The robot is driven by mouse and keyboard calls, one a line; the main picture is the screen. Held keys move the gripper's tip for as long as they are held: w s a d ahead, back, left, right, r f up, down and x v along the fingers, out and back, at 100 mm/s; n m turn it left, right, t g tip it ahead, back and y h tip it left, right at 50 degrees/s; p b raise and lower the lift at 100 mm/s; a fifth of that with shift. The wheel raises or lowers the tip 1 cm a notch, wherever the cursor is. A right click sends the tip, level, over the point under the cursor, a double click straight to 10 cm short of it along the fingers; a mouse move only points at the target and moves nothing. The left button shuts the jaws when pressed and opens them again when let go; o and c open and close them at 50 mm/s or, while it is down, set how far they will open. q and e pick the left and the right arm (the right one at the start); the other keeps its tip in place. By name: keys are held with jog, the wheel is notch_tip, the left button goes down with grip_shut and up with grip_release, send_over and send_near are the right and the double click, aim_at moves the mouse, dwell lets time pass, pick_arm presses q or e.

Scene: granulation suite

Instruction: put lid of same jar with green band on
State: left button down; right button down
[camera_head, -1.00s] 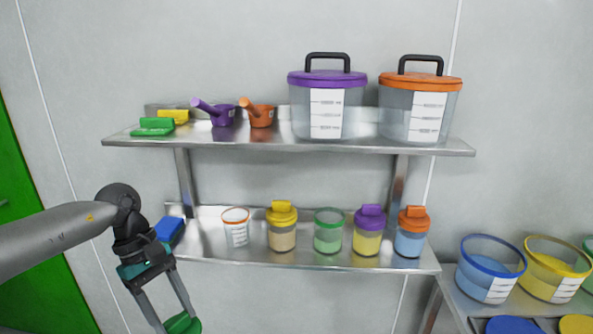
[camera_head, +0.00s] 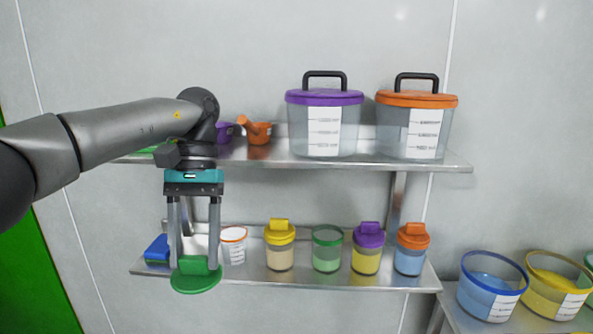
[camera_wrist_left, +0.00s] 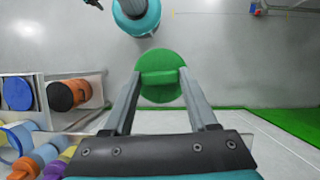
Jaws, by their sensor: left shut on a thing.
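My left gripper (camera_head: 194,258) is shut on a green lid (camera_head: 196,283) by its raised grip. It holds the lid level in front of the lower shelf's left end. In the left wrist view the green lid (camera_wrist_left: 160,88) sits between the two fingers. The jar with the green band (camera_head: 327,250) stands upright and open on the lower shelf, with pale green contents. The gripper and lid are to the left of this jar and apart from it. My right gripper is not in view.
An open orange-rimmed cup (camera_head: 233,247) and a yellow-lidded jar (camera_head: 280,247) stand between the lid and the green-banded jar. A purple-lidded jar (camera_head: 367,250) is close on its right. The upper shelf (camera_head: 300,163) runs above.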

pick_arm(q)
jog(key=s+f, duration=1.1)
jog(key=shift+s, duration=0.35)
jog(key=shift+d, duration=0.1)
